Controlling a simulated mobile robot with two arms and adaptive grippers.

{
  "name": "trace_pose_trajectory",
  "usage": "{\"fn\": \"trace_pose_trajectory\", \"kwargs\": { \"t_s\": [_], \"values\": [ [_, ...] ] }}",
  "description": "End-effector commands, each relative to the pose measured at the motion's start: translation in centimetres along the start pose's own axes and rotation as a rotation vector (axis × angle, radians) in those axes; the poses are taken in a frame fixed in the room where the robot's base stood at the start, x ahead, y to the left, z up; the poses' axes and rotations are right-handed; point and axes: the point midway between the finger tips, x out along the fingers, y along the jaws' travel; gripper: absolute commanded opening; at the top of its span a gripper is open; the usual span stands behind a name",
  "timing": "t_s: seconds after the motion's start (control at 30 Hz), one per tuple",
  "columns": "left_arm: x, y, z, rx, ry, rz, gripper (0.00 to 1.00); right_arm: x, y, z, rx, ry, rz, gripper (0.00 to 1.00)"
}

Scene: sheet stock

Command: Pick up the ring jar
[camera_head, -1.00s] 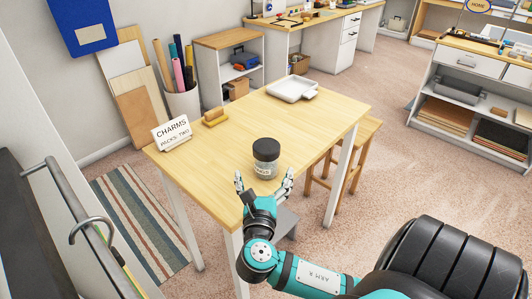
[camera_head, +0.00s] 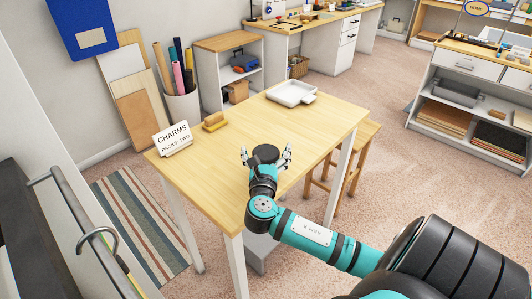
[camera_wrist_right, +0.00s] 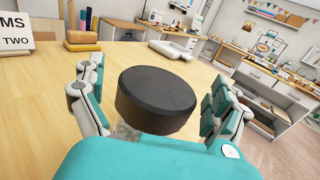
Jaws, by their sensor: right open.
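The ring jar (camera_head: 265,152) stands on the wooden table (camera_head: 215,180); its black lid shows in the head view and the rest is mostly hidden behind my gripper. In the right wrist view the jar's dark lid (camera_wrist_right: 155,98) sits between the fingers, with a bit of its clear body below. My right gripper (camera_head: 266,155) is open, its fingers on either side of the jar. In the right wrist view gaps show between the lid and the fingers (camera_wrist_right: 158,95). My left gripper is not in view.
A "CHARMS PACKS: TWO" sign (camera_head: 172,138) and a wooden block with a yellowish base (camera_head: 214,122) stand at the table's left side. A white tray (camera_head: 291,93) lies at the far end. A wooden stool (camera_head: 362,138) is beside the table. The table around the jar is clear.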

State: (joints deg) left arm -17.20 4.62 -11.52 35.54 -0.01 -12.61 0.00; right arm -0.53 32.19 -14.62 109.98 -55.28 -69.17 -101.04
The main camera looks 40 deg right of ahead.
Motion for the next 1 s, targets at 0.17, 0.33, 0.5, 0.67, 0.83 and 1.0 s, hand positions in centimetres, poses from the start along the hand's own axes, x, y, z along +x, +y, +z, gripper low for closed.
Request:
{"fn": "trace_pose_trajectory", "kwargs": {
  "t_s": [0.17, 0.33, 0.5, 0.67, 0.83, 1.0],
  "values": [
    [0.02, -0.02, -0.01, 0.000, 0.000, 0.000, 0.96, -0.04, 0.02, 0.00, 0.000, 0.000, 0.000, 0.93],
    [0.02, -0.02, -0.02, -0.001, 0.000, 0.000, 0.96, -0.06, 0.02, 0.00, 0.000, 0.000, 0.000, 0.71],
    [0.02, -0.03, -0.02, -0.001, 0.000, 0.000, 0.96, -0.07, 0.02, -0.01, 0.001, 0.000, 0.000, 0.49],
    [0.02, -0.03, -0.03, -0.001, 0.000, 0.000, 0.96, -0.08, 0.03, -0.01, 0.001, 0.000, 0.000, 0.28],
    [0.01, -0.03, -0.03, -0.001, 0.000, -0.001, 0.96, -0.07, 0.03, 0.10, 0.002, -0.002, 0.000, 0.13],
    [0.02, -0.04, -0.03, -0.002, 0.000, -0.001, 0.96, -0.07, 0.03, 0.12, 0.002, -0.002, 0.001, 0.13]
  ]
}}
